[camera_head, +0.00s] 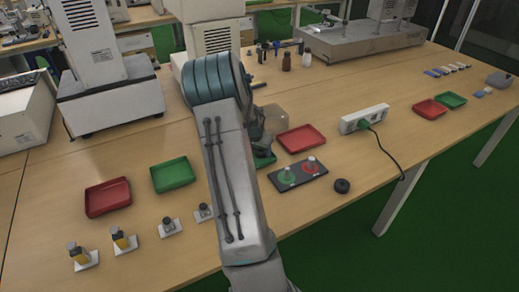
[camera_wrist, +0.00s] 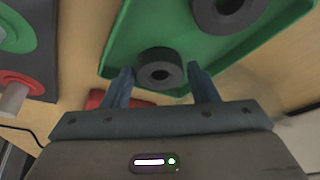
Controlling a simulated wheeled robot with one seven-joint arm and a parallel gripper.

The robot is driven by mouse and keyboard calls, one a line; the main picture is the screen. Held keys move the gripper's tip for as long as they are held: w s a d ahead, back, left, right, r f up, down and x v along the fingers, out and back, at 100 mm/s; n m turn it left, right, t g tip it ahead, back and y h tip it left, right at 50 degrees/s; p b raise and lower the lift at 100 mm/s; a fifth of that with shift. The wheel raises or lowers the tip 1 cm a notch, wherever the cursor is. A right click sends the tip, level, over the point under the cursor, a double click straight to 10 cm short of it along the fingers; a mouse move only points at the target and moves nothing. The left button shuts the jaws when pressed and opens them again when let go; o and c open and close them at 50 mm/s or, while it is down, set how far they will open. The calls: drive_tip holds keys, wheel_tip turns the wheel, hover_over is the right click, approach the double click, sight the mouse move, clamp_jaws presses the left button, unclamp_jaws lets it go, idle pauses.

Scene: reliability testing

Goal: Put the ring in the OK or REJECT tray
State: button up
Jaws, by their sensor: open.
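In the wrist view my gripper (camera_wrist: 162,84) is open, its two fingers apart. A dark ring (camera_wrist: 160,54) shows just beyond and between the fingertips, over the green tray (camera_wrist: 118,52) near its edge; I cannot tell whether the fingers touch it. A second dark ring (camera_wrist: 206,22) lies farther inside that tray. In the head view my arm hides most of the green tray (camera_head: 264,161). A red tray (camera_head: 301,139) lies to its right and looks empty. Another dark ring (camera_head: 342,186) lies on the table at the front right.
A black panel with a green and a red button (camera_head: 284,180) lies in front of the red tray. A white power strip (camera_head: 364,119) with a cable stands to the right. More red and green trays (camera_head: 172,174) lie left and far right. Small devices (camera_head: 123,241) stand front left.

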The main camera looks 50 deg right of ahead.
drive_tip(key=v, duration=1.2)
drive_tip(key=a+r+n+t+y, duration=0.1)
drive_tip(key=a+r+n+y, duration=0.2)
drive_tip(key=a, duration=0.8)
drive_tip(key=s+a+r+n, duration=0.2)
drive_tip(key=s+a+n, duration=0.3)
drive_tip(key=a, duration=0.8)
drive_tip(key=s+a+r+n+y, duration=0.1)
drive_tip(key=s+a+r+n, duration=0.2)
drive_tip(key=s+a+n, duration=0.3)
drive_tip(key=s+a, duration=0.5)
drive_tip(key=a, duration=0.2)
drive_tip(key=shift+s, duration=0.3)
drive_tip(key=shift+r, duration=0.15)
drive_tip(key=shift+c, duration=0.3)
